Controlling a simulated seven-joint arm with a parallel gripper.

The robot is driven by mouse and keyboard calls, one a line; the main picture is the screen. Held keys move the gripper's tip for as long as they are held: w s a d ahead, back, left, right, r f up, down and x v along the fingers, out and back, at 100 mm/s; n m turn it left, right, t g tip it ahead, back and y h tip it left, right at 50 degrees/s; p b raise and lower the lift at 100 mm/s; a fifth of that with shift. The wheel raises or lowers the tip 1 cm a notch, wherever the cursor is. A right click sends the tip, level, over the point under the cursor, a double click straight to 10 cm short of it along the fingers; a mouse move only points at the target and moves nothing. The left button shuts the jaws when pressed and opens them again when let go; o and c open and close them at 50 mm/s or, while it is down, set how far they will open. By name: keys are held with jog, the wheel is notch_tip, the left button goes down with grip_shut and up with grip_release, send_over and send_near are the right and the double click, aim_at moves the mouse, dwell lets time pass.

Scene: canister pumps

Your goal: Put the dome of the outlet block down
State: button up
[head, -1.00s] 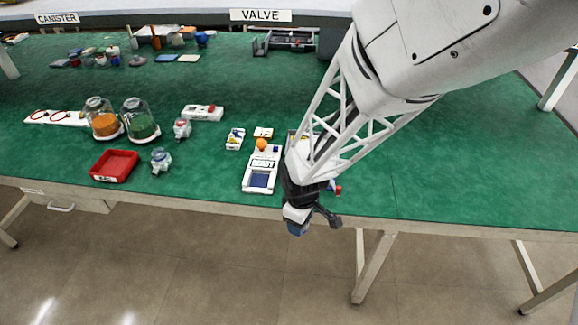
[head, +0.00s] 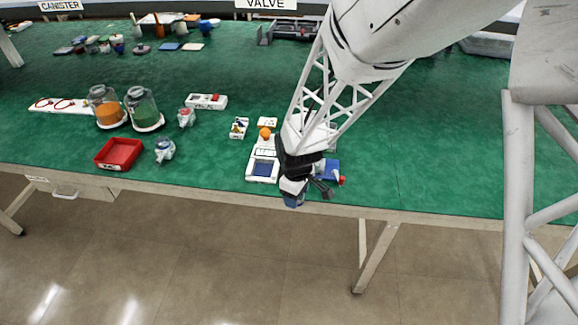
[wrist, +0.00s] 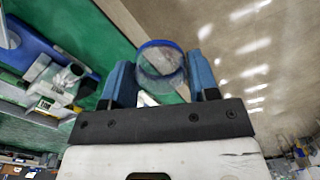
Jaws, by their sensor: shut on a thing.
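In the wrist view, the clear dome (wrist: 160,68) with a blue rim sits between the two blue fingers of my gripper (wrist: 163,72). The fingers are shut on its sides. In the head view my gripper (head: 294,200) hangs at the front edge of the table, pointing down, and the dome is too small and covered to make out there. A blue base (head: 331,168) with a white part and a red knob (head: 342,181) lies just right of my gripper, partly covered by it. I cannot tell whether this is the outlet block.
Left of my gripper is a white unit with a blue window (head: 262,170), with an orange ball (head: 265,133) behind it. Farther left stand a red tray (head: 119,154), small clear pumps (head: 165,150) and two canisters (head: 143,107). Green table (head: 430,150) right of my arm is largely clear.

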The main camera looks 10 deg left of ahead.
jog(key=w+a, duration=0.1)
jog(key=w, duration=0.2)
jog(key=w+a, duration=0.1)
jog(key=w, duration=0.2)
jog(key=w+a+f, duration=0.1)
jog(key=w+a, duration=0.1)
jog(key=w, duration=0.1)
jog(key=shift+a, duration=0.1)
jog(key=shift+f, duration=1.7)
jog(key=shift+f, duration=0.15)
jog(key=o, duration=0.6)
notch_tip(320, 180, up, 12)
jog(key=shift+r, duration=0.2)
